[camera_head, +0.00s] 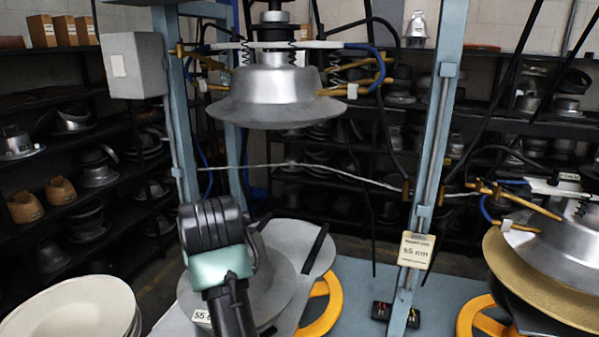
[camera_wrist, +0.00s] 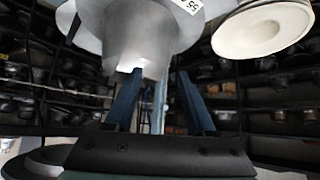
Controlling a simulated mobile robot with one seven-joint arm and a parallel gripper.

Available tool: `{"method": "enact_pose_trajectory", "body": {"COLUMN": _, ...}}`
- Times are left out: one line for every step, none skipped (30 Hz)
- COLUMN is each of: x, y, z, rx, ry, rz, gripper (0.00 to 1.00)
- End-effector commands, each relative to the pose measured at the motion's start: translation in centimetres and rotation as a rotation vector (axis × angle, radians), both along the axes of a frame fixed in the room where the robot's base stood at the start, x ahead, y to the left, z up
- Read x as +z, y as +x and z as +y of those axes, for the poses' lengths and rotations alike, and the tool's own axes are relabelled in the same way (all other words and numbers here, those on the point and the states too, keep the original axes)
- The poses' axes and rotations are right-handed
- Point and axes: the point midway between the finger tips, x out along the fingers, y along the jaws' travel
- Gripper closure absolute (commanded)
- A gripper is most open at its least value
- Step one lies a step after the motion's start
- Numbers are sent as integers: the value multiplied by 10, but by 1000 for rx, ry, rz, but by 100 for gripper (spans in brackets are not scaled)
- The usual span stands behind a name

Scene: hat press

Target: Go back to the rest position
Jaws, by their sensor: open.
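My gripper is open in the wrist view (camera_wrist: 159,82), with its two blue-grey fingers apart. Nothing is clasped between them. A grey hat-shaped piece (camera_wrist: 150,35) with a "55" label hangs into the top of that view, its crown close to the fingertips; I cannot tell whether they touch. In the head view my arm stands in front of the press's lower grey piece (camera_head: 277,268) and covers part of it, and my fingertips are hidden there. The silver upper mould (camera_head: 272,92) hangs above it, clear of the lower piece.
A second press (camera_head: 560,240) stands at right. Cream hat bodies (camera_head: 75,308) are stacked at lower left. A yellow handwheel (camera_head: 322,310) sits low. Shelves of moulds line the back.

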Motion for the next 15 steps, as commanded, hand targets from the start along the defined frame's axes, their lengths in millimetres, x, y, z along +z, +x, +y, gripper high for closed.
{"method": "enact_pose_trajectory", "body": {"x": 15, "y": 4, "z": -2, "rx": -13, "ry": 52, "rz": -133, "gripper": 45}}
{"method": "enact_pose_trajectory", "body": {"x": 31, "y": 5, "z": -5, "rx": -25, "ry": 81, "rz": -215, "gripper": 45}}
{"method": "enact_pose_trajectory", "body": {"x": 52, "y": 5, "z": -10, "rx": -40, "ry": 120, "rz": -324, "gripper": 45}}
{"method": "enact_pose_trajectory", "body": {"x": 69, "y": 3, "z": -16, "rx": -53, "ry": 145, "rz": -406, "gripper": 45}}
{"method": "enact_pose_trajectory", "body": {"x": 87, "y": -1, "z": -22, "rx": -67, "ry": 172, "rz": -489, "gripper": 45}}
{"method": "enact_pose_trajectory", "body": {"x": 110, "y": -9, "z": -32, "rx": -89, "ry": 203, "rz": -599, "gripper": 45}}
{"method": "enact_pose_trajectory", "body": {"x": 127, "y": -17, "z": -41, "rx": -103, "ry": 225, "rz": -683, "gripper": 45}}
{"method": "enact_pose_trajectory", "body": {"x": 144, "y": -27, "z": -50, "rx": -121, "ry": 244, "rz": -766, "gripper": 45}}
{"method": "enact_pose_trajectory", "body": {"x": 167, "y": -43, "z": -64, "rx": -143, "ry": 269, "rz": -878, "gripper": 45}}
{"method": "enact_pose_trajectory", "body": {"x": 182, "y": -57, "z": -74, "rx": -161, "ry": 284, "rz": -960, "gripper": 45}}
{"method": "enact_pose_trajectory", "body": {"x": 197, "y": -72, "z": -84, "rx": -177, "ry": 297, "rz": -1037, "gripper": 45}}
{"method": "enact_pose_trajectory", "body": {"x": 214, "y": -92, "z": -96, "rx": -198, "ry": 311, "rz": -1134, "gripper": 45}}
{"method": "enact_pose_trajectory", "body": {"x": 225, "y": -107, "z": -105, "rx": -211, "ry": 318, "rz": -1199, "gripper": 45}}
{"method": "enact_pose_trajectory", "body": {"x": 235, "y": -122, "z": -113, "rx": -225, "ry": 323, "rz": -1261, "gripper": 45}}
{"method": "enact_pose_trajectory", "body": {"x": 247, "y": -142, "z": -122, "rx": -239, "ry": 329, "rz": -1336, "gripper": 45}}
